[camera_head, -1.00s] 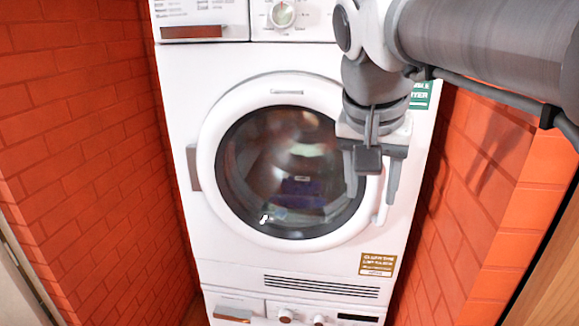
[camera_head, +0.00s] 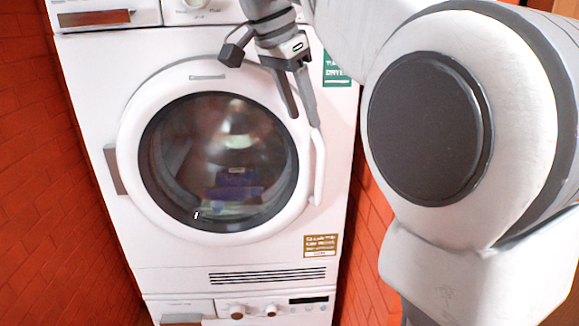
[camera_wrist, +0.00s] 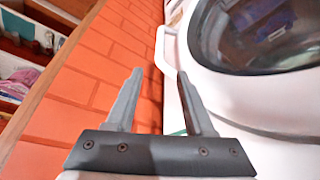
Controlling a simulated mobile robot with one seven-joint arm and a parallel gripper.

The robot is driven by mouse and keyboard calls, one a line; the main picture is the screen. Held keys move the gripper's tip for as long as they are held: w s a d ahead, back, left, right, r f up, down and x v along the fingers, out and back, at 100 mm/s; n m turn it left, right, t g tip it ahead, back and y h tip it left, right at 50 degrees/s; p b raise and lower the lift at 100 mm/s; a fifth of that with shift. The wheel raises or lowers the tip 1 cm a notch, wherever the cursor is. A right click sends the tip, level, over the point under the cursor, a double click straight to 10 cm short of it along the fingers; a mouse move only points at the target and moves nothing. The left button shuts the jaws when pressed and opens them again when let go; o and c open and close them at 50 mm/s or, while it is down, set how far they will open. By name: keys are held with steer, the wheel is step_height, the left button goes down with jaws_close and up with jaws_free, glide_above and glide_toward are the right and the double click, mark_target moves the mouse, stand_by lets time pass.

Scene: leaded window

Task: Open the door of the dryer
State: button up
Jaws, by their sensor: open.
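The white dryer (camera_head: 85,100) faces me, with a round door (camera_head: 135,185) of white rim and dark glass. The door looks shut. Its white upright handle (camera_head: 319,165) is on the right side of the rim. My gripper (camera_head: 303,119) is open, tilted, at the handle's upper end. In the wrist view, the handle (camera_wrist: 161,50) shows between and just beyond the fingertips of my gripper (camera_wrist: 160,72), with the door (camera_wrist: 225,95) to the right. The fingers do not grip it; I cannot tell whether they touch it.
Orange-red brick walls stand close on the left (camera_head: 40,190) and right (camera_head: 370,215) of the dryer. Another appliance front (camera_head: 250,308) is below and a control panel (camera_head: 190,12) above. Shelves with items (camera_wrist: 25,60) show beyond the wall's edge in the wrist view.

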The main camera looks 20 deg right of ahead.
mark_target(318, 160)
steer(key=b+x, duration=0.1)
steer(key=x, duration=1.3)
steer(key=shift+d+f, duration=0.15)
steer(key=shift+f, duration=0.1)
jaws_close()
stand_by(0.7)
